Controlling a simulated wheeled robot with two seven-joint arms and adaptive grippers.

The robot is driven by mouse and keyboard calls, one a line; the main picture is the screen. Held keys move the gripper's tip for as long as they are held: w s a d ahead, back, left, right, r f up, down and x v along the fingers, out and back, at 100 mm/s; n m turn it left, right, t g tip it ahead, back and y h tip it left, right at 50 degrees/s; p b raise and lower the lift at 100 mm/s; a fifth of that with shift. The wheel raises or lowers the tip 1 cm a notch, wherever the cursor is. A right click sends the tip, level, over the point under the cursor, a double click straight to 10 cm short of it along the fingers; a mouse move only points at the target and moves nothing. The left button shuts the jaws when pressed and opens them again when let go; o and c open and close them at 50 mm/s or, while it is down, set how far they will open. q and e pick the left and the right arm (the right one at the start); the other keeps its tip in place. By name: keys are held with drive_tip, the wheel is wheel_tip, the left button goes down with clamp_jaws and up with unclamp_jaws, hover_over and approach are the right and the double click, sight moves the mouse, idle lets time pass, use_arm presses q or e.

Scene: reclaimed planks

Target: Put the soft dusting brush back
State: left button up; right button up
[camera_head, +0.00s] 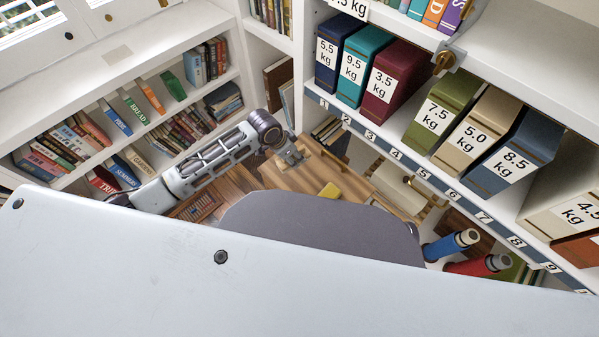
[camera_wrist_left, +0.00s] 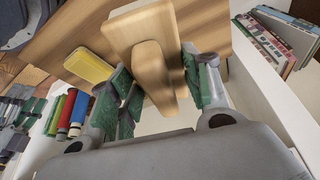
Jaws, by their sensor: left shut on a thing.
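In the left wrist view, the brush (camera_wrist_left: 143,30) shows as a pale wooden block with a rounded wooden handle (camera_wrist_left: 154,72). My left gripper (camera_wrist_left: 160,88) has its green-padded fingers on both sides of the handle and is shut on it. The bristles are hidden. In the head view, my left arm reaches in from the left, and its gripper (camera_head: 291,156) is above a wooden surface (camera_head: 290,178). The brush is too small to make out clearly there. My right gripper is not seen in the head view.
A yellow block (camera_head: 329,191) lies on the wooden surface, beside the brush in the wrist view (camera_wrist_left: 88,66). Blue (camera_head: 451,245) and red (camera_head: 480,265) cylinders stand at right. A numbered shelf (camera_head: 418,172) holds weight-labelled volumes (camera_head: 396,78). Bookshelves (camera_head: 150,126) line the left.

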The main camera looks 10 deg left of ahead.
use_arm(q)
drive_tip(key=shift+w+d+r+m, duration=0.2)
drive_tip(key=shift+w+d+m, duration=0.05)
drive_tip(key=shift+d+m, duration=0.3)
drive_tip(key=shift+w+d+r+m+h, duration=0.1)
drive_tip(key=shift+w+d+m+h, duration=0.1)
drive_tip(key=shift+m+h, duration=0.1)
idle(0.4)
